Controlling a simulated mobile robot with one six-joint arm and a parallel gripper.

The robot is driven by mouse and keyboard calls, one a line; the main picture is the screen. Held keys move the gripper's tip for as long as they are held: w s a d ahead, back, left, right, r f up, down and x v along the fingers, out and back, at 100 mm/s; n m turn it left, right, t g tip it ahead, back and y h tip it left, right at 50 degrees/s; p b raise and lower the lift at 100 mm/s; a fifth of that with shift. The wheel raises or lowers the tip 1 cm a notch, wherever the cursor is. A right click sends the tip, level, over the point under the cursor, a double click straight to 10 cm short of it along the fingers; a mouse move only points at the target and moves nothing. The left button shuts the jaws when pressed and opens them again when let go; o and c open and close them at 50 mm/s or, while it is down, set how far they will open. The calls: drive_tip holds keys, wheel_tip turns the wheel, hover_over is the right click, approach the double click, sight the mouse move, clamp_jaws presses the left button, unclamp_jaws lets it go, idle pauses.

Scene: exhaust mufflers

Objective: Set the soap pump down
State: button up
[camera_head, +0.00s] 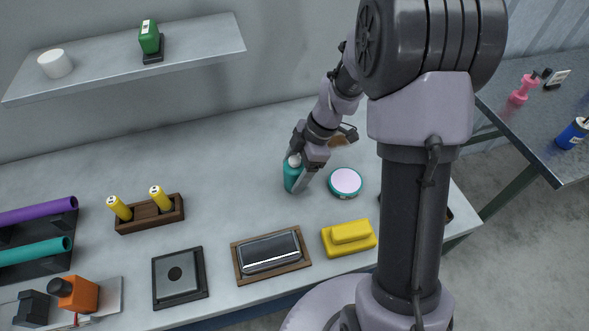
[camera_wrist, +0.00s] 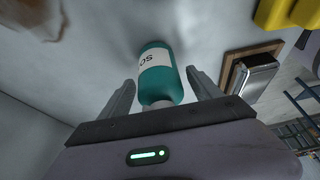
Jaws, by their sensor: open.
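The soap pump is a teal bottle (camera_head: 292,174) with a white top, standing upright on the grey table beneath my gripper. In the wrist view the teal bottle (camera_wrist: 157,75) shows a white label with dark letters and sits between the two fingers. My gripper (camera_wrist: 160,92) is open, with a finger on each side of the bottle and a visible gap at each side. In the head view my gripper (camera_head: 303,176) partly hides the bottle.
A round teal tin with a pale lid (camera_head: 345,182) stands close right of the bottle. A yellow block (camera_head: 348,238), a framed dark case (camera_head: 270,253) and a wooden holder with yellow cylinders (camera_head: 150,214) lie nearer.

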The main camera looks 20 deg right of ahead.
drive_tip(key=p+v, duration=0.4)
drive_tip(key=v, duration=0.8)
drive_tip(key=s+a+r+m+t+h, duration=0.25)
drive_tip(key=s+a+r+m, duration=0.35)
drive_tip(key=s+r+m, duration=0.4)
drive_tip(key=s+a+r+m+t, duration=0.2)
drive_tip(key=s+m, duration=0.6)
drive_tip(key=m, duration=0.4)
drive_tip(key=shift+s+a+r+t, duration=0.2)
drive_tip(key=shift+s+r+t, duration=0.25)
drive_tip(key=shift+r, duration=0.55)
